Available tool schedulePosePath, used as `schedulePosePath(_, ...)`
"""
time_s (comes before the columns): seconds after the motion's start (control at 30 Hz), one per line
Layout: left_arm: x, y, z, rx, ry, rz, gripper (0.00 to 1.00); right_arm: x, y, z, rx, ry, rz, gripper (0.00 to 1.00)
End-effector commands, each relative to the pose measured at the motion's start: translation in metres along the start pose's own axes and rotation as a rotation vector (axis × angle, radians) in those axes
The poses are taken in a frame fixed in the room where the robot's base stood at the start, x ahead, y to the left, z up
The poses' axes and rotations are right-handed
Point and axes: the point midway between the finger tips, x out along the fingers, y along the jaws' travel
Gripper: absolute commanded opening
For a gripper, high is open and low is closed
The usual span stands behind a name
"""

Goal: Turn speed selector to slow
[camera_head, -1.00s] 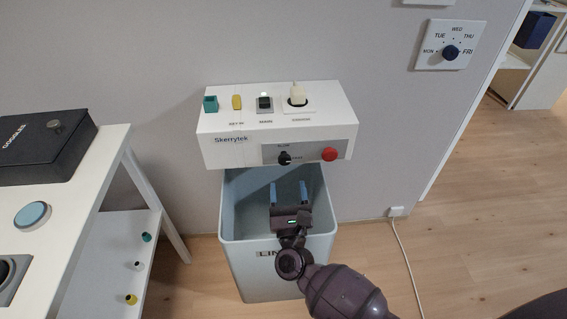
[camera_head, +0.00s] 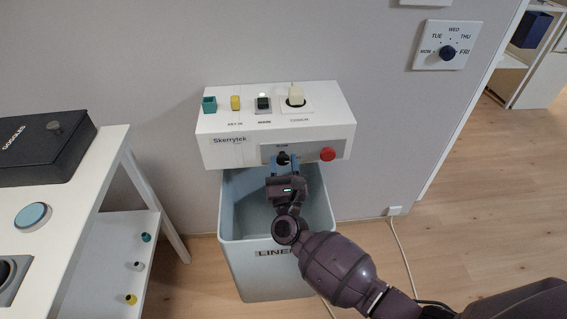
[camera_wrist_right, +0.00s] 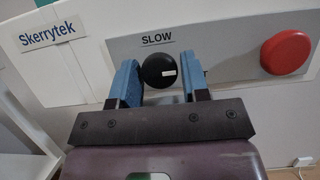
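The speed selector is a black round knob (camera_head: 282,159) on the grey front panel (camera_head: 318,148) of the white Skerrytek box (camera_head: 230,130). In the right wrist view the knob (camera_wrist_right: 158,70) has a white mark on its right side, and the label SLOW (camera_wrist_right: 156,38) is above it. My right gripper (camera_head: 283,164) is in front of the panel, its blue fingers on either side of the knob. The fingers look open, with a narrow gap on the right; contact on the left is unclear. My left gripper is not in view.
A red button (camera_head: 328,154) sits close to the right of the knob. A grey liner bin (camera_head: 235,255) stands below the box. The box top carries a teal block (camera_head: 209,104), a yellow piece (camera_head: 235,102) and a black switch (camera_head: 263,103). A white table (camera_head: 90,185) stands left.

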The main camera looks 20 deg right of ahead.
Motion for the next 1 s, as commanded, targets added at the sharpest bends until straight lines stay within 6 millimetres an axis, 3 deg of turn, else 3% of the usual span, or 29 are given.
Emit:
schedulePosePath(0.03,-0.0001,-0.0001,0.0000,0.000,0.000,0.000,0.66,-0.0001,-0.0001,0.0000,0.000,0.000,0.000,0.34)
schedulePosePath(0.2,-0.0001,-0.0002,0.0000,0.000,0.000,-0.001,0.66,-0.0002,-0.0001,0.0001,0.000,0.000,0.000,0.12)
schedulePosePath(0.57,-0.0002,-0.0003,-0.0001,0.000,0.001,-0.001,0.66,-0.0001,-0.0008,0.0003,-0.068,-0.001,0.028,0.12)
schedulePosePath(1.0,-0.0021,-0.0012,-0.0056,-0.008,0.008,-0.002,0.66,0.0013,-0.0029,0.0031,-0.400,-0.004,0.165,0.12)
